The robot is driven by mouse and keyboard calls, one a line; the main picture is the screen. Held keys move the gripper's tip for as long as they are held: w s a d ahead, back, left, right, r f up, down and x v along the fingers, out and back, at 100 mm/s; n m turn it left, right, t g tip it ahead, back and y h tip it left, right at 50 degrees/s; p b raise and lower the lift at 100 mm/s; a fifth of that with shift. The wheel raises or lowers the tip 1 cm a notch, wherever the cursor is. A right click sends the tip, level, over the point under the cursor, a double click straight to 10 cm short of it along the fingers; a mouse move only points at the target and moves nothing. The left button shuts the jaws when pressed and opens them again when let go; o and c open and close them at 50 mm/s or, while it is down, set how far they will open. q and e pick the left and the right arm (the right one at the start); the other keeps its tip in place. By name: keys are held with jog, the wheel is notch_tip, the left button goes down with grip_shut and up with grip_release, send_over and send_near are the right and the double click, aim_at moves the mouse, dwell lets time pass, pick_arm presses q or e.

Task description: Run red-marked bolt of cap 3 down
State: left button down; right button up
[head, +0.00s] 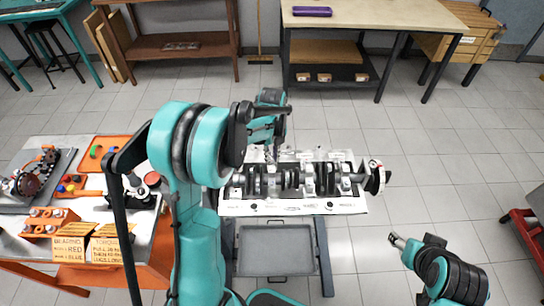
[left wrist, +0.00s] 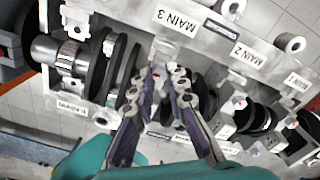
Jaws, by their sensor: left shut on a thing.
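The crankshaft (head: 290,180) lies in the pale engine block (head: 290,208), seen in the head view. In the left wrist view, the label MAIN 3 (left wrist: 176,22) is on the block beside the cap at my left gripper (left wrist: 163,74). The gripper's purple-grey fingers point at this cap and are shut on a small bolt; a red mark (left wrist: 157,74) shows between the tips. The fingers hide most of the bolt and cap. In the head view the left gripper (head: 271,152) is over the block's far side. My right gripper (head: 397,241) is right of the block, away from it; its jaw state is unclear.
Label MAIN 2 (left wrist: 249,55) and another red-marked cap (left wrist: 238,104) lie to the right in the wrist view. An empty grey tray (head: 275,250) sits below the block. A side table (head: 80,225) at left holds tools, parts and signs. Floor right of the block is clear.

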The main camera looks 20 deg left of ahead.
pick_arm(q)
jog(key=shift+m, duration=0.4)
jog(key=c, duration=1.5)
grip_release()
notch_tip(320, 180, up, 12)
